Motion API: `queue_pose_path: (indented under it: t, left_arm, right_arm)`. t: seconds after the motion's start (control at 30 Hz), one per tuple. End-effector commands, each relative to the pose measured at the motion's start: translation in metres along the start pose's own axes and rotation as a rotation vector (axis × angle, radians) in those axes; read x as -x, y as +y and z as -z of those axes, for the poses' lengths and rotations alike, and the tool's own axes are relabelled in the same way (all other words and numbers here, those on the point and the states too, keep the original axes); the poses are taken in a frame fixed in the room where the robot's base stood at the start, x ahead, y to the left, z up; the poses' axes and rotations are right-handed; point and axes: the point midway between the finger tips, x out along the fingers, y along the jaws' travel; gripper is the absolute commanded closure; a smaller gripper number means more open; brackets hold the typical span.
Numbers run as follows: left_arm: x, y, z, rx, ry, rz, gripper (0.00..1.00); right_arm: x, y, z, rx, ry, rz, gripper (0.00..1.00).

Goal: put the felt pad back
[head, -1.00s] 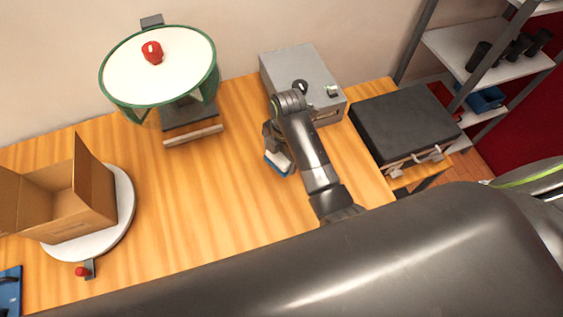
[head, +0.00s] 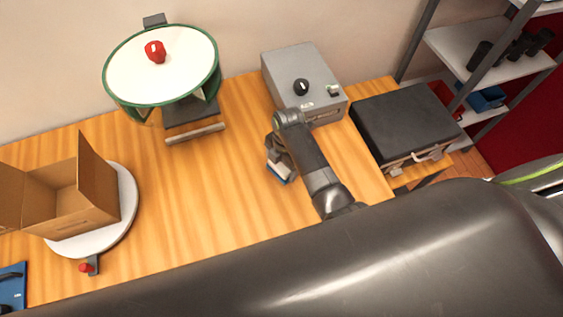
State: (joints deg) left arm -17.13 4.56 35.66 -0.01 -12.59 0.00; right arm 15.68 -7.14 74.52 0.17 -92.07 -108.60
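A small white and blue block (head: 283,173), which may be the felt pad, shows at the tip of my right gripper (head: 279,162), over the wooden table (head: 200,220) in front of the grey box. The gripper points down, and its wrist hides most of the fingers. The block looks to be between or right under the fingers; whether they grip it is hidden. My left gripper is not in view.
A grey box (head: 282,66) with a black knob stands behind my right gripper. A black case (head: 405,115) is to the right.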

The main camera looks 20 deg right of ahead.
Motion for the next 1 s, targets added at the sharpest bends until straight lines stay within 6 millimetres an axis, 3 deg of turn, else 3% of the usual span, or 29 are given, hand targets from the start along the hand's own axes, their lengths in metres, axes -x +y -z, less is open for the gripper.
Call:
queue_pose_path:
  t: [0.13,0.53,0.67,1.0]
  left_arm:
    - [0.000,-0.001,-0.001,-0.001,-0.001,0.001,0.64]
    - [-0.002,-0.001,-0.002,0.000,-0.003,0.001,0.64]
    - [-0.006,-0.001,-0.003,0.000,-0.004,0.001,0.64]
    - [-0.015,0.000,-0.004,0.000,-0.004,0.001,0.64]
  right_arm:
    - [0.000,0.000,0.000,0.000,0.000,0.000,0.00]
    - [0.012,0.001,0.000,0.000,-0.001,-0.003,0.00]
    - [0.029,0.001,0.000,0.000,-0.002,-0.005,0.00]
    - [0.095,0.001,0.000,0.001,-0.002,-0.004,0.00]
